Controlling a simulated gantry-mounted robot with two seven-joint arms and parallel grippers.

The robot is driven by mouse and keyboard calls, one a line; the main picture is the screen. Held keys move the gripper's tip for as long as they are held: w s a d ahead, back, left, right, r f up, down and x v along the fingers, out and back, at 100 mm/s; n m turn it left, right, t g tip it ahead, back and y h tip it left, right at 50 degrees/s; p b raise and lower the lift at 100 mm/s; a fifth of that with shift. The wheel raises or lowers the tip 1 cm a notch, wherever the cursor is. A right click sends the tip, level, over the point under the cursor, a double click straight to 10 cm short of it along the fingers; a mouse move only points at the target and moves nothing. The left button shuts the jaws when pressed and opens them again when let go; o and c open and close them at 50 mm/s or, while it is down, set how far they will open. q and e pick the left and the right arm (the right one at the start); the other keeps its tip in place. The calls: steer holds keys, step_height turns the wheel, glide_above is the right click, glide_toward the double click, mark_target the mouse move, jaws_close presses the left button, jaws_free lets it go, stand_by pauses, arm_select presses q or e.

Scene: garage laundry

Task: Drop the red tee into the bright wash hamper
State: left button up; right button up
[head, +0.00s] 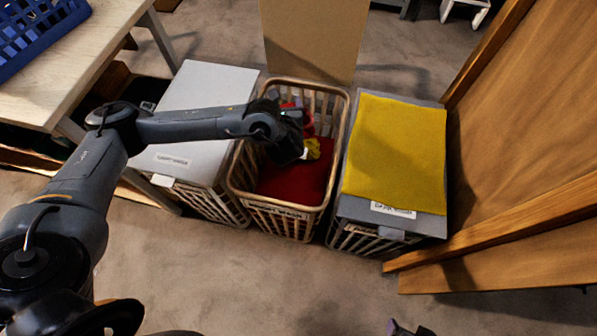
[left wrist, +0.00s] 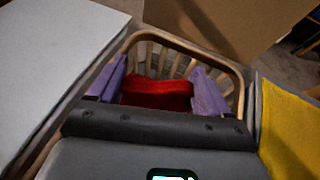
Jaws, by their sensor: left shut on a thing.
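The open middle hamper (head: 237,180), a tan slatted basket, has a front label that seems to end in "wash"; its first word is too small to read surely. It also shows in the left wrist view (left wrist: 160,37). My left gripper (head: 300,150) is over its opening. In the left wrist view its purple fingers (left wrist: 158,92) are shut on red cloth (left wrist: 157,88), which looks like the red tee. Red cloth (head: 296,184) also fills the hamper below the gripper; I cannot tell where the held cloth ends. My right gripper (head: 408,328) barely shows at the bottom edge.
The left hamper (head: 205,88) has a closed grey lid. The right hamper (head: 407,222) is closed, with a yellow cloth (head: 397,145) on its lid. The middle lid (head: 312,40) stands raised behind. A wooden panel (head: 530,130) is at right, a table (head: 70,75) at left.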

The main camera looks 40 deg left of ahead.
arm_select(q)
steer(key=o, duration=1.4)
steer(key=shift+s+d+r+p, duration=0.3)
steer(key=shift+d+p, duration=0.05)
steer(key=shift+p, duration=0.15)
steer(key=p+v, duration=0.5)
steer(key=v, duration=0.4)
steer(key=shift+s+d, duration=0.25)
steer(key=shift+s, duration=0.05)
